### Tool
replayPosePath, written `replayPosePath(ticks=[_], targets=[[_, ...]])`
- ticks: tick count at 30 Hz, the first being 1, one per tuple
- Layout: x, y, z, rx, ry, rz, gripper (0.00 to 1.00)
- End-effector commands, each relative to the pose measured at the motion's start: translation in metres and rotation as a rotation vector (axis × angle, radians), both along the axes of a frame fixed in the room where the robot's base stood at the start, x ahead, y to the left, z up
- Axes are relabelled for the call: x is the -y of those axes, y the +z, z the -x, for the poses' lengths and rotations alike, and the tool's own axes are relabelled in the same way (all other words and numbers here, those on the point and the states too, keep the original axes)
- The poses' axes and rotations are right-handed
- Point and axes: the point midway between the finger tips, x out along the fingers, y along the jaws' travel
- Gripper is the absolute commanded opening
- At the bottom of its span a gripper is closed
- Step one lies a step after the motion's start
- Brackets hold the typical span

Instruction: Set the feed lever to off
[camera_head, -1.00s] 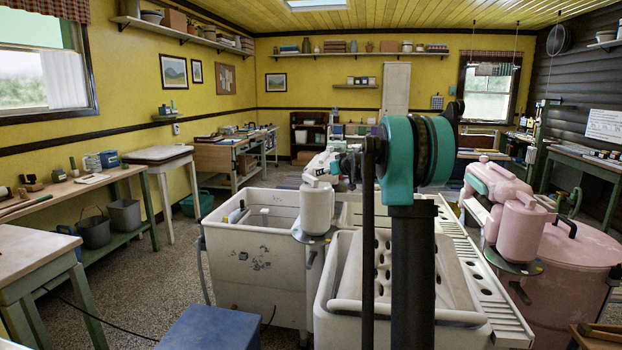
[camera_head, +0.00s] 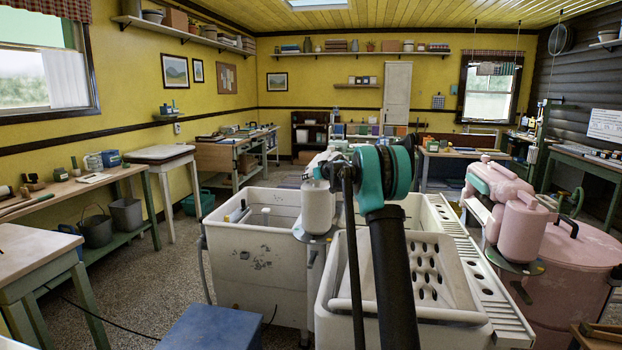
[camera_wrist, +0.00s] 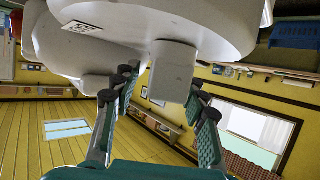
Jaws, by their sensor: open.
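The white wringer head (camera_head: 318,208) stands over the white washer tub (camera_head: 262,262), left of my arm in the head view. In the wrist view, which looks upside down, the large white body (camera_wrist: 120,25) fills the top. A short white rounded stub (camera_wrist: 172,72) sticks out of it. My gripper (camera_wrist: 162,92) is open and empty, its fingers on either side of the stub's lower end. I cannot tell whether they touch it. I cannot pick out the feed lever for certain in either view. My arm hides the gripper in the head view.
A pink wringer washer (camera_head: 570,255) stands at the right. A white perforated washboard basin (camera_head: 430,270) lies below my arm. A blue box (camera_head: 212,328) stands in front, and a workbench (camera_head: 85,185) runs along the left wall. Floor is free between bench and tub.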

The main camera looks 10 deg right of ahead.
Motion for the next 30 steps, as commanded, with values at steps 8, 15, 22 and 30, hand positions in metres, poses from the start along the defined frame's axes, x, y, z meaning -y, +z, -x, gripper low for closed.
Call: replayPosePath(ticks=[8, 15, 22, 30], targets=[[-0.0004, -0.0004, -0.0006, 0.0, 0.0, 0.0, 0.42], [-0.0003, -0.0003, -0.0004, 0.0, 0.0, 0.0, 0.12], [-0.0003, -0.0003, -0.0004, 0.0, 0.0, 0.0, 0.0], [-0.0001, -0.0004, -0.0004, 0.0, -0.004, 0.001, 0.0]])
